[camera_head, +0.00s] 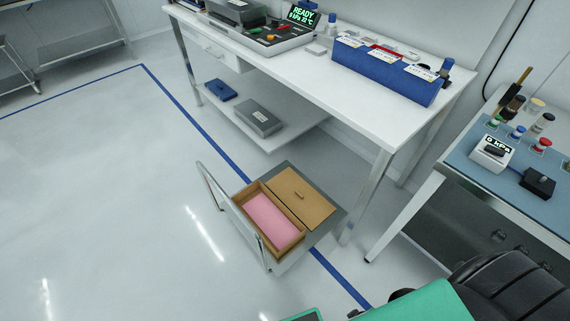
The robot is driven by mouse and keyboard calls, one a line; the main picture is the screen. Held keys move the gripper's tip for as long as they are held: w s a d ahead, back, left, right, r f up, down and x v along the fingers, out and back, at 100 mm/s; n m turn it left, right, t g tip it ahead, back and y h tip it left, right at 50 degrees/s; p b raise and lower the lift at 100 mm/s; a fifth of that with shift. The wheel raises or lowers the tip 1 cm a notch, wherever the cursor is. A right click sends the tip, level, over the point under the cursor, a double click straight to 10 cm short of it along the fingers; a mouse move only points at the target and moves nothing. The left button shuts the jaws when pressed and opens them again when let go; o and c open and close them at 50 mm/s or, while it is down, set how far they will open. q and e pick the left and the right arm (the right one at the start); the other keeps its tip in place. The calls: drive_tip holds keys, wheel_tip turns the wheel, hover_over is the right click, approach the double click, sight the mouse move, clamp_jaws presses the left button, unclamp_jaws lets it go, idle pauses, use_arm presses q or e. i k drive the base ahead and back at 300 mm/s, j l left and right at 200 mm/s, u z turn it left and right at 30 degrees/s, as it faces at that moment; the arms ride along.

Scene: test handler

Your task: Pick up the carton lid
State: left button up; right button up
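The carton lid appears to be the flat brown panel (300,197) with a small raised handle on top. It lies flat on a low grey platform (328,222), beside an open brown carton (290,240). The carton holds a pink lining or pad (265,220) and has no cover over it. The lid lies apart from the opening, on the carton's right side. Neither of my grippers shows in the head view.
A metal rail (225,213) rises along the platform's left side. A white workbench (330,88) with a lower shelf (278,137) stands behind; a blue-topped table (500,180) is at right. Green and black objects fill the lower right. Floor at left is clear.

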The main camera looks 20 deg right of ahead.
sight(308, 204)
drive_tip(key=l+z, duration=0.2)
drive_tip(key=z, duration=0.25)
drive_tip(key=l+z, duration=0.2)
drive_tip(key=z, duration=0.2)
drive_tip(key=l+z, duration=0.2)
drive_tip(key=z, duration=0.25)
drive_tip(key=l+z, duration=0.2)
drive_tip(key=z, duration=0.2)
drive_tip(key=i+j, duration=0.35)
drive_tip(key=j, duration=0.15)
